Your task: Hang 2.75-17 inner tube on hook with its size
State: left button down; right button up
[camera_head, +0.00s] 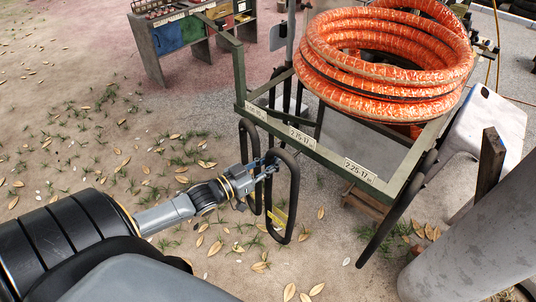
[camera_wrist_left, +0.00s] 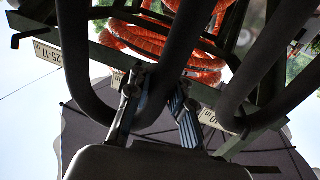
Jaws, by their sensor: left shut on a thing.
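My left gripper (camera_head: 268,168) is shut on a black inner tube (camera_head: 294,190), a long upright loop with a yellow tag near its bottom. In the head view its top is just below the cart rail, near the 2.75-17 label (camera_head: 302,136); I cannot tell whether it rests on a hook. In the left wrist view my left gripper (camera_wrist_left: 157,108) has its fingers on either side of the dark tube (camera_wrist_left: 77,60). Another black tube (camera_head: 243,145) hangs to the left, and one (camera_head: 388,222) at the right below the 2.25-17 label (camera_head: 359,171). My right gripper is not in view.
The green cart frame (camera_head: 240,75) carries a coiled orange hose (camera_head: 385,60). A left-hand label (camera_head: 256,110) is too small to read surely. A grey cylinder (camera_head: 470,240) stands at the lower right. The leafy ground left of the cart is mostly open.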

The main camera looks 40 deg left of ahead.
pick_arm(q)
jog(key=shift+w+d+f+b, duration=0.1)
jog(key=shift+w+f+b, duration=0.35)
jog(key=shift+w+b, duration=0.4)
jog(key=shift+w+d+f+b, duration=0.1)
jog(key=shift+w+f+b, duration=0.4)
jog(key=shift+w+b, duration=0.25)
jog(key=shift+w+f+b, duration=0.45)
jog(key=shift+w+b, duration=0.3)
jog(key=shift+w, duration=0.15)
jog(key=c, duration=1.1)
grip_release()
jog(key=shift+f, duration=0.1)
